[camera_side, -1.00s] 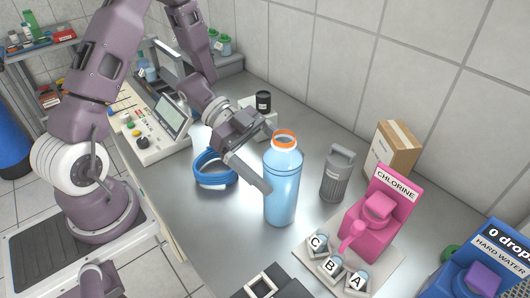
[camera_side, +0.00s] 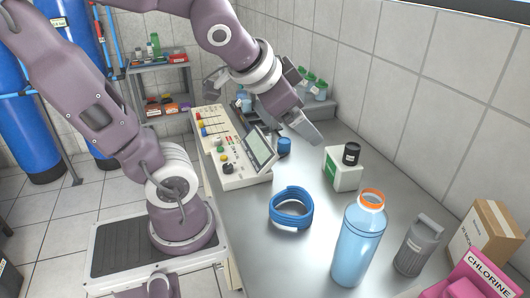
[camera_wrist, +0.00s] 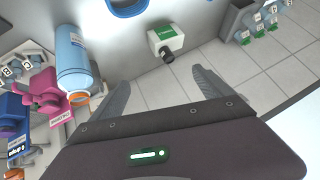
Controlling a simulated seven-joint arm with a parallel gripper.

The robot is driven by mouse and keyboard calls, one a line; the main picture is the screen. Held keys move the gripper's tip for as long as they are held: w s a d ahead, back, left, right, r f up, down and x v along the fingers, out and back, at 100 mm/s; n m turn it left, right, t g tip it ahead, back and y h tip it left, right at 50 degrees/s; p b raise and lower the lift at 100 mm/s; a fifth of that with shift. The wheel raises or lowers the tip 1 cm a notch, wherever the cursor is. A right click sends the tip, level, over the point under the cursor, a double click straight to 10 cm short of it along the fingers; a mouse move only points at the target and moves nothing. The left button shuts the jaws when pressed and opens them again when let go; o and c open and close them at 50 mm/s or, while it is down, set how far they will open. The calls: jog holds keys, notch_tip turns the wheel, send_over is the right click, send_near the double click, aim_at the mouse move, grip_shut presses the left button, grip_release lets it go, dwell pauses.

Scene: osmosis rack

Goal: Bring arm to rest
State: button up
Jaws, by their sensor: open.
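My gripper (camera_side: 308,122) is raised above the bench, near the control console and away from the bottle. In the wrist view its two fingers (camera_wrist: 160,78) are spread wide with nothing between them. A blue bottle (camera_side: 358,242) with an orange neck ring stands upright on the bench at the lower right; it also shows in the wrist view (camera_wrist: 73,60).
A console (camera_side: 230,150) with buttons and a tilted screen stands below my arm. A blue coiled hose (camera_side: 291,208), a white-green box (camera_side: 343,170) with a black cap, a grey canister (camera_side: 418,245) and a cardboard box (camera_side: 485,235) are on the bench. A tiled wall runs behind.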

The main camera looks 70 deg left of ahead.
jog(key=s+d+f+n+g+h, duration=0.1)
jog(key=s+d+f+g+h, duration=0.1)
jog(key=s+d, duration=0.5)
jog(key=s+h, duration=0.1)
jog(key=s, duration=0.2)
